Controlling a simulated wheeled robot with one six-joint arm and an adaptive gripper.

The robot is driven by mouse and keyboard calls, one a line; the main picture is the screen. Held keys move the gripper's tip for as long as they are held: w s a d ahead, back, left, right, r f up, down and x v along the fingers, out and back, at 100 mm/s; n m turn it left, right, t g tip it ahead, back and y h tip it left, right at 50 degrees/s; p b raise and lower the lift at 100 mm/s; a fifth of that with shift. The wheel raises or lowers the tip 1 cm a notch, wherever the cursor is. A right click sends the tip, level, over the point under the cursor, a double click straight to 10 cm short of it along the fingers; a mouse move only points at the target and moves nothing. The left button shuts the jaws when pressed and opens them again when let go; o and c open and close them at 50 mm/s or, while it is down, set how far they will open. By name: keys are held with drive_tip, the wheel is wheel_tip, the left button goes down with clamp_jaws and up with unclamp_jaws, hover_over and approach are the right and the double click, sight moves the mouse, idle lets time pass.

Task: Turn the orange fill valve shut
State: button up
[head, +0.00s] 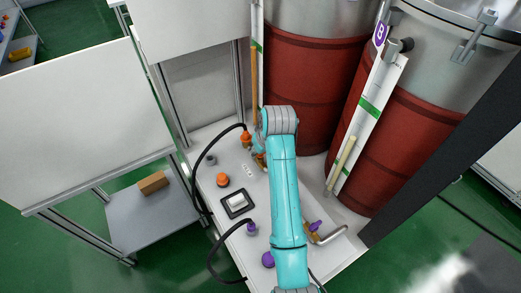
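On the white worktop (205,142), an orange fitting (246,137) stands at the end of a black hose. A brass valve piece (260,159) shows just left of my arm. The orange handle of the fill valve cannot be clearly made out there; my wrist covers much of that spot. A separate orange knob (222,180) sits nearer on the worktop. My gripper is at the far end of my turquoise arm, beside the orange fitting and brass valve. Its fingers are hidden behind my wrist, so contact and opening cannot be told.
Two red-and-grey drums (310,85) (415,135) stand behind and right, with level gauges. Purple fittings (251,229), a purple knob (268,260) and a purple-handled valve (316,225) are nearer. A black-framed device (236,204) lies left of my arm. Black hoses loop along the left edge.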

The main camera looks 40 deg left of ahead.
drive_tip(key=shift+n, duration=0.5)
drive_tip(key=o, duration=1.1)
drive_tip(key=shift+o, duration=0.2)
drive_tip(key=v, duration=1.2)
drive_tip(key=shift+w, duration=0.15)
drive_tip(key=shift+d+f, duration=0.1)
